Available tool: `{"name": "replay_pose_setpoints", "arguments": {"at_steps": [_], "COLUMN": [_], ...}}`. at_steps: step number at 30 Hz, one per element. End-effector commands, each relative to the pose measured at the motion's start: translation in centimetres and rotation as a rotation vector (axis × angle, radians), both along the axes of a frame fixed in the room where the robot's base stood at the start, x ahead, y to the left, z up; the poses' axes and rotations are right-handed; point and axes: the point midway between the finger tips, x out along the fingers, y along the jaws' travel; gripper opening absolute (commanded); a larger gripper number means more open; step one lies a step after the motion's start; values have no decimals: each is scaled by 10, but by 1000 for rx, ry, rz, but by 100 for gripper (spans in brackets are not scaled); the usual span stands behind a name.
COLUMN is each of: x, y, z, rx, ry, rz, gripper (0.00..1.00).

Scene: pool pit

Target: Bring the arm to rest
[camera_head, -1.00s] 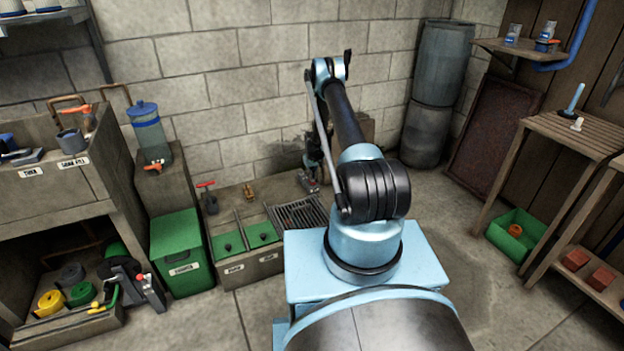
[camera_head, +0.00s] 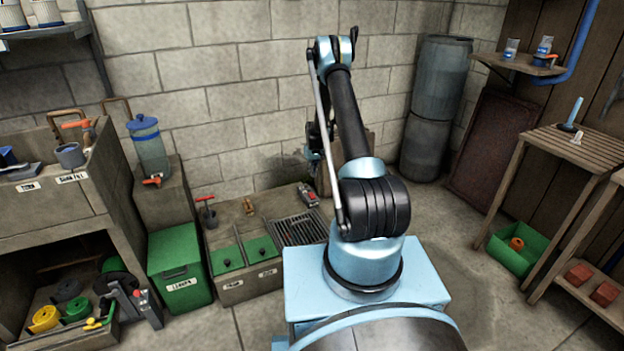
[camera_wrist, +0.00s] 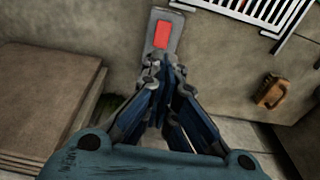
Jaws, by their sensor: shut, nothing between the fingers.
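My arm stands in the middle of the head view, its elbow raised and its forearm hanging down on the far side. My gripper (camera_wrist: 162,68) points downward in the wrist view, its fingertips together and empty. In the head view its lower end is partly hidden behind the arm links. Beyond the fingertips in the wrist view lies a small grey device with a red face (camera_wrist: 161,36). The same device (camera_head: 308,194) sits on the low concrete ledge in the head view. I cannot tell the exact gap between it and the fingers.
A drain grate (camera_head: 298,229) and two green lids (camera_head: 262,249) are set in the ledge. A green bin (camera_head: 180,272) stands left of it. A wooden table (camera_head: 575,146) is at the right, blue barrels (camera_head: 438,80) behind. A brush (camera_wrist: 271,91) lies right of my gripper.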

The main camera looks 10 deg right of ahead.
Motion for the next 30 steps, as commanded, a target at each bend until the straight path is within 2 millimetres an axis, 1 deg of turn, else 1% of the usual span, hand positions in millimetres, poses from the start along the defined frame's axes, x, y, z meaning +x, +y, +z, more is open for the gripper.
{"name": "replay_pose_setpoints", "arguments": {"at_steps": [4, 13, 17, 20, 26, 30], "x": [-1, -1, -3, -7, -23, -39], "y": [0, 0, -1, -2, -5, -7], "z": [4, 4, 15, 37, 98, 140], "rx": [0, 0, 0, -1, 0, 1], "ry": [0, 0, -1, -2, -8, -12], "rz": [0, 0, -3, -8, -27, -40], "gripper": [0, 0, 0, 0, 0, 0]}}
